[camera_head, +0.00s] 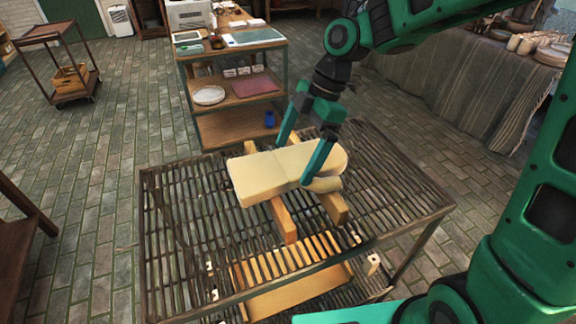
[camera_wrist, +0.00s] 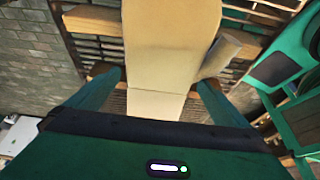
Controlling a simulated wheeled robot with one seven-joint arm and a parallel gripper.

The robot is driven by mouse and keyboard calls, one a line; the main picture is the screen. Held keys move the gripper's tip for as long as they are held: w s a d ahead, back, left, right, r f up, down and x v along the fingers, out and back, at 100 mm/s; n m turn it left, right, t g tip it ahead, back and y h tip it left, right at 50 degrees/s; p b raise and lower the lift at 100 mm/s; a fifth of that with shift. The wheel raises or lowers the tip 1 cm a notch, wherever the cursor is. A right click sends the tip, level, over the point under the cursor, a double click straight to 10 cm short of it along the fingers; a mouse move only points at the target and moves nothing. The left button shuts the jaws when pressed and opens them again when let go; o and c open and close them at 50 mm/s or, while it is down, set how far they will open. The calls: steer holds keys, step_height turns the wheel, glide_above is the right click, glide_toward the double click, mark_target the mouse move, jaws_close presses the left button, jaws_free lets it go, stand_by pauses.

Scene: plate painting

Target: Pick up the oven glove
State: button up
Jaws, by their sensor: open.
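The cream oven glove (camera_head: 260,178) lies flat across two wooden bars (camera_head: 284,222) on a dark slatted rack table (camera_head: 185,235). Its thumb sticks out at the right, near my gripper's near finger. My gripper (camera_head: 293,167) is open above the glove, with one teal finger on each side of its width. In the wrist view the glove (camera_wrist: 172,35) runs up the middle between my gripper's two fingers (camera_wrist: 159,82), and its thumb is at the right. Whether the fingers touch the glove, I cannot tell.
A wooden shelf unit (camera_head: 225,128) with a white plate (camera_head: 208,95) stands behind the rack. A wooden crate (camera_head: 300,291) sits under the slats. A cloth-covered table (camera_head: 440,95) is at the back right.

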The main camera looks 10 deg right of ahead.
steer(key=shift+s+a+f, duration=0.1)
steer(key=shift+a+f, duration=0.1)
steer(key=shift+f, duration=0.35)
steer(key=c, duration=1)
steer(key=shift+r, duration=0.1)
